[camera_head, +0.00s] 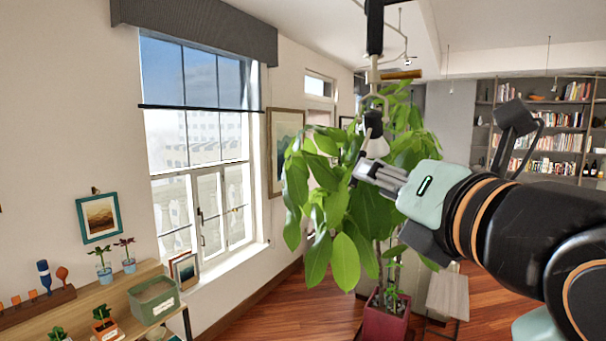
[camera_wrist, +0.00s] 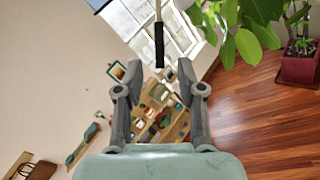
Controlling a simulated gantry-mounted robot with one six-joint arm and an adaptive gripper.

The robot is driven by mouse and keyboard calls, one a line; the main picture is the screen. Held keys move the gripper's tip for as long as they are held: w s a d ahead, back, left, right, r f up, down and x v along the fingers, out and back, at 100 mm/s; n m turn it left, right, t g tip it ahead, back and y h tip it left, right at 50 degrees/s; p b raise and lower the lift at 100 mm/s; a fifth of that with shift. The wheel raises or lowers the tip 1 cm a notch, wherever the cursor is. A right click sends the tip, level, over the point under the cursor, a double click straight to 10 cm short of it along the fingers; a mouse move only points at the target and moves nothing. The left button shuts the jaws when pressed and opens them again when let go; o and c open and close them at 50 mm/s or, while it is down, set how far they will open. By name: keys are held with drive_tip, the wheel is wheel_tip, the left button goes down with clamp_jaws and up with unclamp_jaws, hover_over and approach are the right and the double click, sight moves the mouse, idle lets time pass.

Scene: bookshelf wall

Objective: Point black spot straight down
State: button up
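A small black spot (camera_head: 373,124) hangs on a pale fitting below the ceiling, in front of the plant. A pale grey piece shows just below it, close to my gripper; I cannot tell which it belongs to. The spot's exact tilt is hard to read. My gripper (camera_head: 360,173) reaches in from the right, just below the spot. In the wrist view my gripper (camera_wrist: 160,75) has its two fingers wide apart with nothing held between them. A black bar on a pale rod shows beyond the fingers there; I cannot tell if it is the spot.
A leafy plant (camera_head: 345,215) in a red pot (camera_head: 385,322) stands behind my gripper. A window (camera_head: 200,140) is at left, above a wooden shelf (camera_head: 85,300) with small pots and a green box (camera_head: 153,300). A bookshelf (camera_head: 540,125) stands at right.

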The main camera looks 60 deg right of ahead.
sight(365, 147)
drive_tip(key=p+x, duration=0.1)
drive_tip(key=x, duration=0.5)
drive_tip(key=shift+w+d, duration=0.2)
drive_tip(key=shift+w, duration=0.05)
clamp_jaws()
